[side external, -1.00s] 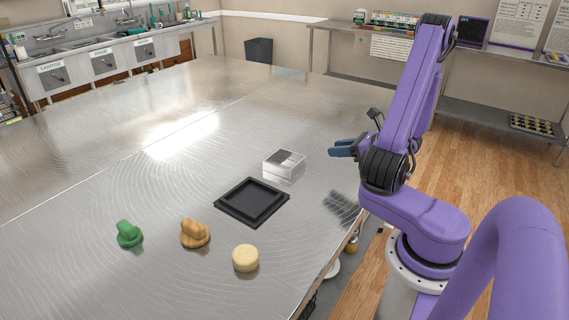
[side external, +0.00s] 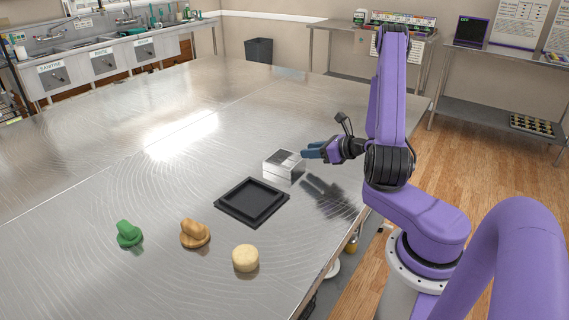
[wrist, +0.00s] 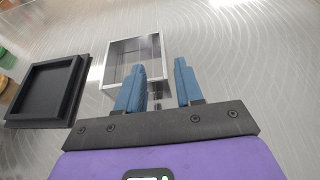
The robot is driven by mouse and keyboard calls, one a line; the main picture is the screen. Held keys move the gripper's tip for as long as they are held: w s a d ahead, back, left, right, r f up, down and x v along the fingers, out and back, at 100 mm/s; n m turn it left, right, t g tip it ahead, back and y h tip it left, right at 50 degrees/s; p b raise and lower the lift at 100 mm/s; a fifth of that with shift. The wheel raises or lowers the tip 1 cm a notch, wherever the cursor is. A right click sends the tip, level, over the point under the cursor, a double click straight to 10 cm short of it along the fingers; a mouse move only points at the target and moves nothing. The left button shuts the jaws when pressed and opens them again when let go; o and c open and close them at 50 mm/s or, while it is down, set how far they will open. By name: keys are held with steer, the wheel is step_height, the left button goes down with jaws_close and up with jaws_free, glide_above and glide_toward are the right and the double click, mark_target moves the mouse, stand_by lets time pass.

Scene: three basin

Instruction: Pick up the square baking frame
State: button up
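The square baking frame (side external: 284,166) is a shiny metal square ring lying on the steel table. In the wrist view the frame (wrist: 108,72) is open in the middle, and the table shows through it. My gripper (side external: 308,150) is to the right of the frame and above the table in the side view. The right finger lies to the right of the frame.
A black square tray (side external: 251,202) lies close to the frame, at its front left. Farther left are a green object (side external: 129,234), a tan object (side external: 194,234) and a pale round block (side external: 245,258). The table's back and left (side external: 90,150) are clear.

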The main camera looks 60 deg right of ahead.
steer(key=shift+x, duration=3.65)
steer(key=shift+d, duration=0.2)
jaws_close()
